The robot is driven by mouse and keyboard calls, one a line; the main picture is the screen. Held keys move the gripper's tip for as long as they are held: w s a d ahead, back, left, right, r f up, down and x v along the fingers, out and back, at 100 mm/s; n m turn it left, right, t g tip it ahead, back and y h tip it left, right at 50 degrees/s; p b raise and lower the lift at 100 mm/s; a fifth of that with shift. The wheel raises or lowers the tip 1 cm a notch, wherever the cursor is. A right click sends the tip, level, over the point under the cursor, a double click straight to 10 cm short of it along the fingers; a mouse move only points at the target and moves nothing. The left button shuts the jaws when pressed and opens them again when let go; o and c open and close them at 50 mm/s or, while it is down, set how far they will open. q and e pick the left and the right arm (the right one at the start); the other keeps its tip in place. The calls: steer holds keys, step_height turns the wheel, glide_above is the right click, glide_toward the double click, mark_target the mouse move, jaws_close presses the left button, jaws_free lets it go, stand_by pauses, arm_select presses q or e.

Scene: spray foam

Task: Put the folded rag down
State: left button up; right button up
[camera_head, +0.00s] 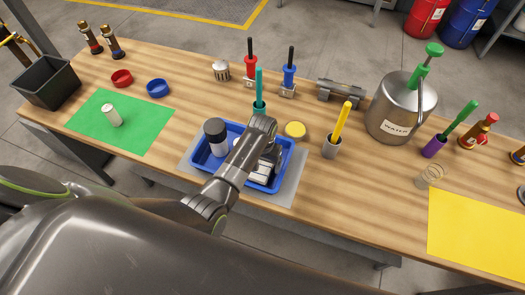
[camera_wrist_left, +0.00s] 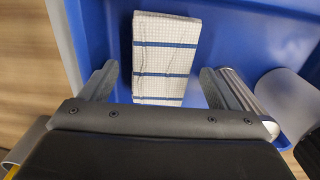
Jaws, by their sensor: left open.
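The folded rag (camera_wrist_left: 166,50), white with a fine grid and blue stripes, appears to lie in the blue tray (camera_wrist_left: 250,30). In the head view, part of a white thing, likely the rag (camera_head: 262,172), shows beneath my arm in the tray (camera_head: 290,150). My left gripper (camera_wrist_left: 160,78) is open, its fingers apart on either side of the rag's near end, with visible gaps. In the head view my left gripper (camera_head: 263,158) hangs over the tray's right half, its fingers mostly hidden. My right gripper is not in view.
A white jar with a dark lid (camera_head: 215,138) stands in the tray's left half. The tray sits on a grey mat (camera_head: 284,190). A yellow-topped disc (camera_head: 295,130) and a cup with a yellow handle (camera_head: 332,148) stand to the right. A green mat (camera_head: 140,135) lies left.

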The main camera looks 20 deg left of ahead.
mark_target(262, 166)
arm_select(q)
step_height(262, 166, up, 11)
steer(key=shift+b, duration=0.3)
stand_by(0.5)
